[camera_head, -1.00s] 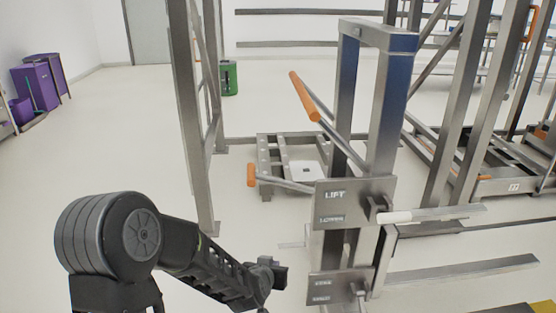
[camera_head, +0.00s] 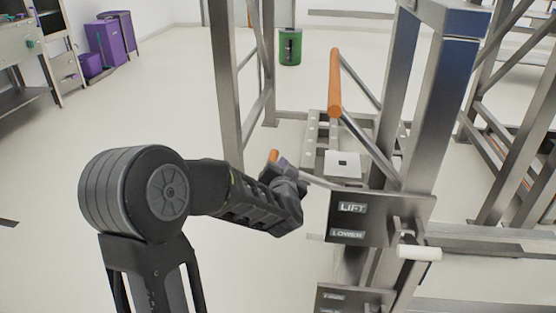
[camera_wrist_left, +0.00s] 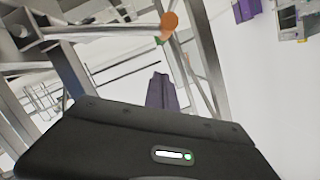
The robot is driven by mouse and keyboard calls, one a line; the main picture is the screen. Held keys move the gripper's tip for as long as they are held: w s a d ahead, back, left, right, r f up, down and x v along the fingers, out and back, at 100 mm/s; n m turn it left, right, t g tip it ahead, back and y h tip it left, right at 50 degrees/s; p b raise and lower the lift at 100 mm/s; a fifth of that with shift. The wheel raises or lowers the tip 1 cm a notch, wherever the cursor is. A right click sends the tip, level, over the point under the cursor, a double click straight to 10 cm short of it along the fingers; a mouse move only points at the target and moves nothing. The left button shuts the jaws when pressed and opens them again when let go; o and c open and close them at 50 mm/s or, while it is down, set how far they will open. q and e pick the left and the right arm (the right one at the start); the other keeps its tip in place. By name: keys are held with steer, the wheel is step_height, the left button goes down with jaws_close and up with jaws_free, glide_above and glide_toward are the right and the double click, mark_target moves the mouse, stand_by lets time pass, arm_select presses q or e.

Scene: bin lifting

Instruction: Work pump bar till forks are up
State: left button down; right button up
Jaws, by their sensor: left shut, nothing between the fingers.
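The lifter has a grey and blue upright mast (camera_head: 452,75) with a LIFT/LOWER plate (camera_head: 375,218). A steel bar with a thick orange grip (camera_head: 335,83) slants up from the mast. A lower lever has an orange end (camera_head: 273,156), partly hidden behind my left gripper (camera_head: 280,174). My left gripper is shut and empty, close to that lower lever; I cannot tell whether they touch. My right gripper is not in view. The fork height cannot be judged.
A white-ended lever (camera_head: 419,252) sticks out right of the plate. A steel frame post (camera_head: 226,80) stands left of the lifter. Open floor lies at the left.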

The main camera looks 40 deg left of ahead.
arm_select(q)
steer(key=shift+w+a, duration=0.1)
steer(key=b, duration=0.3)
glide_above(276, 160)
steer(key=s+d, duration=0.2)
steer(key=d, duration=0.2)
step_height(276, 160, down, 2)
steer(key=shift+s+a+f+b, duration=0.2)
steer(key=shift+a+f+b, duration=0.3)
steer(key=shift+f, duration=0.35)
steer(key=shift+s+a+f+b, duration=0.15)
steer(key=shift+a+f+b, duration=0.25)
steer(key=shift+f, duration=0.45)
